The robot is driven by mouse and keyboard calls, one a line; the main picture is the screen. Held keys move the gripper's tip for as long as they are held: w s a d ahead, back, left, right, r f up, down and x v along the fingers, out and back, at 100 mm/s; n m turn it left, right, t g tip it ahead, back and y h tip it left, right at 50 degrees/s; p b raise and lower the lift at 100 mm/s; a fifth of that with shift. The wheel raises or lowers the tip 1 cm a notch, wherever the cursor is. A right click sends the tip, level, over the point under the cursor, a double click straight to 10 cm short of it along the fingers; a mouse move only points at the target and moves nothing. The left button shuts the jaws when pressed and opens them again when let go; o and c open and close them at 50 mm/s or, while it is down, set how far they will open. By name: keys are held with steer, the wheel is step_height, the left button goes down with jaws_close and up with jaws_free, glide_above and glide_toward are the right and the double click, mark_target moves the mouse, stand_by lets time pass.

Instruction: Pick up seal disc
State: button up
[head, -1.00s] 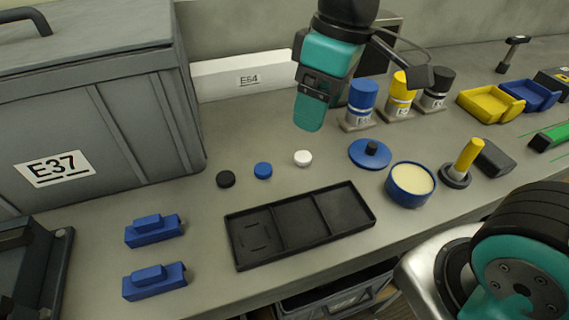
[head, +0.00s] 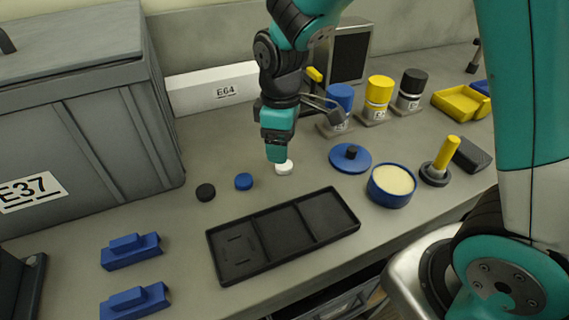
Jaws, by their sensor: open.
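Three small discs lie in a row on the grey bench: a black disc (head: 205,192), a blue disc (head: 243,181) and a white disc (head: 284,168). The picture does not show which of them is called the seal disc. My gripper (head: 276,155) points down right at the white disc and hides part of its top left. The gripper is open. I cannot tell whether its fingers touch the white disc. The black and blue discs are clear of the gripper, to its left.
A black three-part tray (head: 283,232) lies in front of the discs. A blue lid (head: 350,158) and a blue tub (head: 391,185) stand to the right. A large grey case (head: 90,130) stands at left, with two blue blocks (head: 131,250) in front of it.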

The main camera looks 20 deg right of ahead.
mark_target(284, 167)
steer(key=f, duration=0.5)
steer(key=shift+s+d+f+p, duration=0.1)
steer(key=shift+s+d+p, duration=0.1)
steer(key=shift+p, duration=0.15)
steer(key=shift+c, duration=0.2)
steer(key=c, duration=1)
